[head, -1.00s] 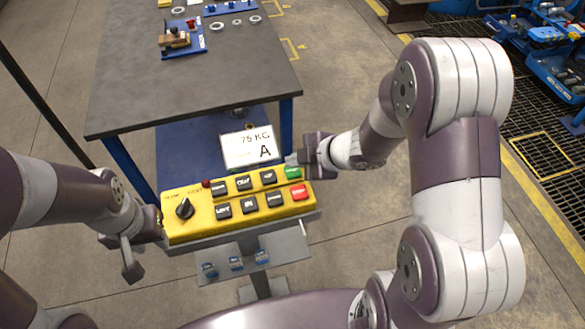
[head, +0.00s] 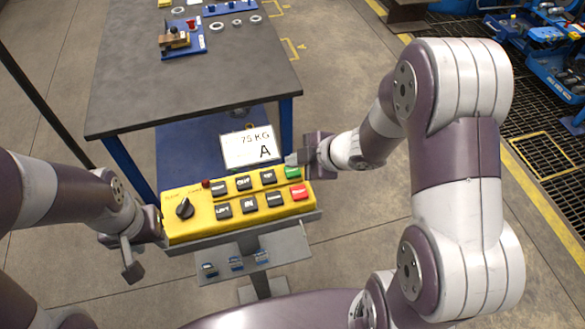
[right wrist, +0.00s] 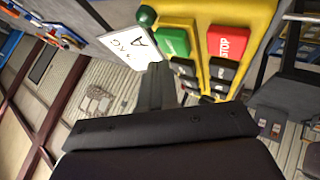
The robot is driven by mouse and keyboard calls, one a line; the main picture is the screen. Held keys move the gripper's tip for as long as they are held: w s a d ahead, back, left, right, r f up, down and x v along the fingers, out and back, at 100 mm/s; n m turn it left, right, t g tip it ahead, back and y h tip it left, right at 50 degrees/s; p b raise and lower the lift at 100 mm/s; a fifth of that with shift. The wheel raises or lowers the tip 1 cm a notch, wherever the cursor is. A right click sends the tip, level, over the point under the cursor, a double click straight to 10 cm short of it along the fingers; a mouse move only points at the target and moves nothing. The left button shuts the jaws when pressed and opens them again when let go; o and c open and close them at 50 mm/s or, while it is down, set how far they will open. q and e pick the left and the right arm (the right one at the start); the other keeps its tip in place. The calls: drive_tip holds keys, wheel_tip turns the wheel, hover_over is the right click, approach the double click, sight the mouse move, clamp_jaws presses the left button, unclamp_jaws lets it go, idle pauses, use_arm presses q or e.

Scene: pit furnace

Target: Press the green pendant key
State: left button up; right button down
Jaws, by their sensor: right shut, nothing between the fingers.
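The yellow pendant (head: 240,211) stands on a stand in front of me in the head view. Its green key (head: 292,172) is at the top right, above the red STOP key (head: 299,192). In the right wrist view the green key (right wrist: 173,42) lies left of the red key (right wrist: 228,42). My right gripper (head: 292,159) is shut and empty, its fingertips close beside the green key; I cannot tell if they touch it. In the right wrist view its shut fingers (right wrist: 158,75) end just below the green key. My left gripper (head: 132,247) is at the pendant's left end; its fingers are unclear.
A white card (head: 249,148) reading "75 KG A" stands behind the pendant. The pendant also has several black keys and a black knob (head: 185,208). A dark-topped table (head: 190,85) is beyond. Small blue items (head: 236,264) sit on a shelf below the pendant.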

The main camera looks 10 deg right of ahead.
sight(296, 173)
drive_tip(key=shift+f, duration=0.1)
drive_tip(key=shift+f, duration=0.35)
drive_tip(key=shift+f+b, duration=0.45)
drive_tip(key=shift+b, duration=0.15)
idle(0.4)
drive_tip(key=shift+r, duration=0.1)
drive_tip(key=shift+r+p, duration=0.75)
drive_tip(key=shift+p, duration=0.2)
wheel_tip(296, 173, up, 5)
drive_tip(key=p, duration=0.5)
drive_tip(key=shift+r, duration=0.15)
